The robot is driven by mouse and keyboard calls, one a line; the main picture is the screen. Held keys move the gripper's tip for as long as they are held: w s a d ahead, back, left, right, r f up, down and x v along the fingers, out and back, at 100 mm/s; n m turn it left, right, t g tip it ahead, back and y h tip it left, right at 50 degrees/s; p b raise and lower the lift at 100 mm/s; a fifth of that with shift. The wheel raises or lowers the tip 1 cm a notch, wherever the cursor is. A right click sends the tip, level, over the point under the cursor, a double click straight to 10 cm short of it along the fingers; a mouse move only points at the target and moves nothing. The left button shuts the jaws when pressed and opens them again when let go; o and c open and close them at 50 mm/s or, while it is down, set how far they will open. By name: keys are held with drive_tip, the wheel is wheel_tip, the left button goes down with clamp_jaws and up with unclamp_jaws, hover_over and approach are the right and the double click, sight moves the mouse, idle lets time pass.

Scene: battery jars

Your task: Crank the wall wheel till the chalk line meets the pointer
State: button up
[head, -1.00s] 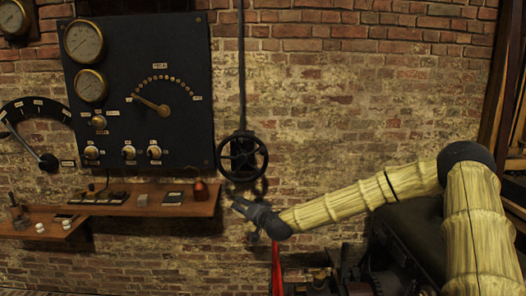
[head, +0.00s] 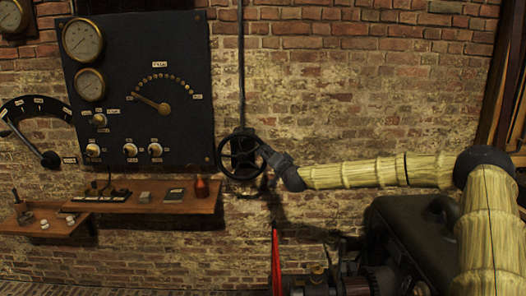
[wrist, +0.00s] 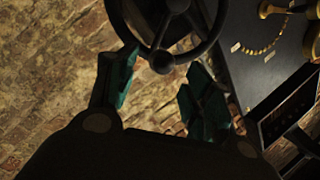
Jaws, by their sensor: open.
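The black wall wheel (head: 239,154) is mounted on the brick wall below a vertical pipe, just right of the dark panel. My gripper (head: 264,152) is at the right side of its rim in the head view. In the wrist view the wheel (wrist: 211,40) fills the top, and a round knob (wrist: 162,62) shows on its rim. My gripper (wrist: 160,92) is open, its two teal-padded fingers apart, with the knob just beyond and between them. I cannot tell whether a finger touches the wheel. I cannot make out the chalk line or a pointer at the wheel.
The dark panel (head: 190,120) with gauges and a dial is left of the wheel. Dark machinery (head: 400,235) stands under my arm, and a red strip (head: 276,265) hangs nearby.

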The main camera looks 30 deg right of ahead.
sight(263, 150)
drive_tip(key=shift+w+d+p, duration=0.15)
drive_tip(key=shift+w+d, duration=0.05)
drive_tip(key=shift+w, duration=0.85)
drive_tip(key=shift+w+d+p, duration=0.15)
drive_tip(key=shift+w+d, duration=0.05)
drive_tip(key=shift+w, duration=0.85)
drive_tip(key=shift+w+d+p, duration=0.15)
drive_tip(key=shift+w+d, duration=0.05)
drive_tip(key=shift+w, duration=0.85)
clamp_jaws()
